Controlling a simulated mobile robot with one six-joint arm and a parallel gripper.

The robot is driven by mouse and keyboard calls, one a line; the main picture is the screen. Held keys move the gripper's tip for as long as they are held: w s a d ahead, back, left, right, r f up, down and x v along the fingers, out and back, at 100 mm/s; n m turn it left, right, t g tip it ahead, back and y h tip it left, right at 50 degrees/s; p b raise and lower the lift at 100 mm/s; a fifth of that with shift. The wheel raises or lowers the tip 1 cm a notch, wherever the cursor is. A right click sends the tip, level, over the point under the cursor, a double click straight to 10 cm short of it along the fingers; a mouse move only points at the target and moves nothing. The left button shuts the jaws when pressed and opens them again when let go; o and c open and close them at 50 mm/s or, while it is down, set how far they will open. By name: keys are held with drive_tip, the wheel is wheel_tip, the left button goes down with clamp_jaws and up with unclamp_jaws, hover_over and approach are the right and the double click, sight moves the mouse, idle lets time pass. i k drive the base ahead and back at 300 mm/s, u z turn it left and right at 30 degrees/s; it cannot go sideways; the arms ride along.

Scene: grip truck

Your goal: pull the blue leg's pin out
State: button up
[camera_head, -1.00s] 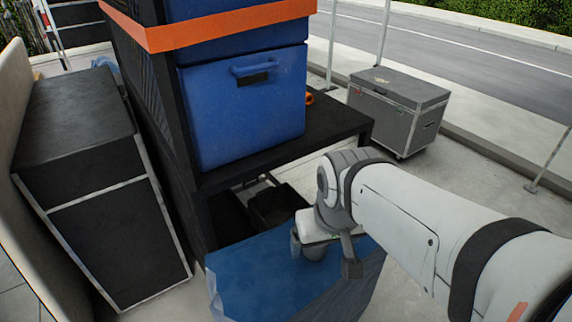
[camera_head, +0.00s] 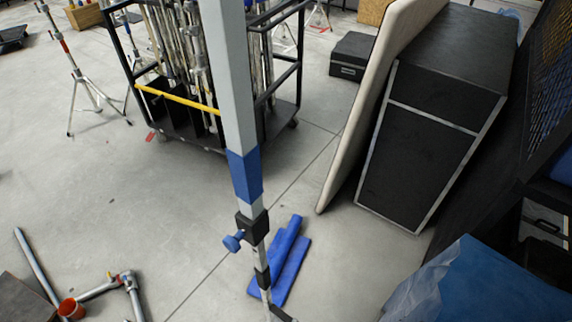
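A leg with a blue band (camera_head: 244,176) stands near the middle of the view, a pale grey square post running up out of the top of the picture. Below the band is a black collar (camera_head: 252,228). A blue knob-headed pin (camera_head: 233,241) sticks out of the collar's left side and looks seated in it. A thinner silver tube (camera_head: 262,260) runs down from the collar to a dark foot at the bottom edge. My gripper is not in view.
Blue padded pieces (camera_head: 283,262) lie on the floor behind the leg. A cart of stands (camera_head: 205,127) is farther back. A black case (camera_head: 417,158) and leaning board (camera_head: 368,100) stand right.

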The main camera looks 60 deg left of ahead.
sight(231, 243)
drive_tip(key=u, duration=0.2)
drive_tip(key=k, duration=0.2)
drive_tip(key=z, duration=0.1)
drive_tip(key=i, duration=0.2)
drive_tip(key=u, duration=0.65)
drive_tip(key=k, duration=0.1)
drive_tip(key=u, duration=3)
drive_tip(key=k, duration=1.05)
drive_tip(key=z, duration=0.55)
drive_tip(key=i, duration=0.75)
